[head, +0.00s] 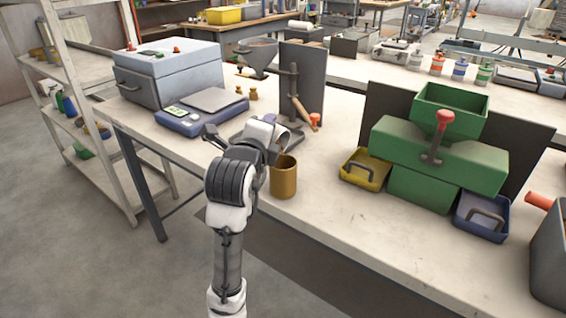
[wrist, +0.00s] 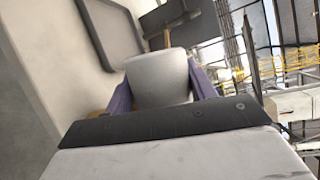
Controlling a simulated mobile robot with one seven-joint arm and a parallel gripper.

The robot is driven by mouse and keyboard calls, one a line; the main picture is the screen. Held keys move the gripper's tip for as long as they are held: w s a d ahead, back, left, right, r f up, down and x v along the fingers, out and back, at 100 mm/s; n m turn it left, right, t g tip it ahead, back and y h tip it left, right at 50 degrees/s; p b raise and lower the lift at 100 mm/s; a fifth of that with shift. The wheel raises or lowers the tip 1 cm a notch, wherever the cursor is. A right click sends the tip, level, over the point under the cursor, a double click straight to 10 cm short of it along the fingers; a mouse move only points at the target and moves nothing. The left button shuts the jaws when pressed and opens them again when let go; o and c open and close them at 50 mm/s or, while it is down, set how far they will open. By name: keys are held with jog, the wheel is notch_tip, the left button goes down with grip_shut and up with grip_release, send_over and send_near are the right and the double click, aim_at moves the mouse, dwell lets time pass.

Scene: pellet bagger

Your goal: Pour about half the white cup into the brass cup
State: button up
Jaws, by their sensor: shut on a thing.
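The white cup (head: 262,132) is held in my gripper (head: 250,140), tilted over to the right. In the wrist view the white cup (wrist: 160,78) sits between the two purple fingers of my gripper (wrist: 162,85). The brass cup (head: 284,178) stands upright on the bench, just below and to the right of the white cup. The white cup's mouth is near and above the brass cup's rim. The contents of both cups are not visible, and I cannot tell whether pellets are falling.
A blue scale (head: 202,117) and a grey box machine (head: 168,72) stand behind to the left. A funnel stand (head: 293,90) is behind the cups. A green hopper machine (head: 438,150) with a yellow tray (head: 364,170) and a blue tray (head: 482,216) stands right.

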jog(key=shift+s+d+r+m+t+b, duration=0.35)
jog(key=shift+m+b, duration=0.3)
jog(key=shift+b, duration=0.5)
jog(key=shift+d+r+m+t+b, duration=0.1)
jog(key=shift+m+t+b, duration=0.45)
jog(key=shift+b, duration=0.55)
dwell(1.9)
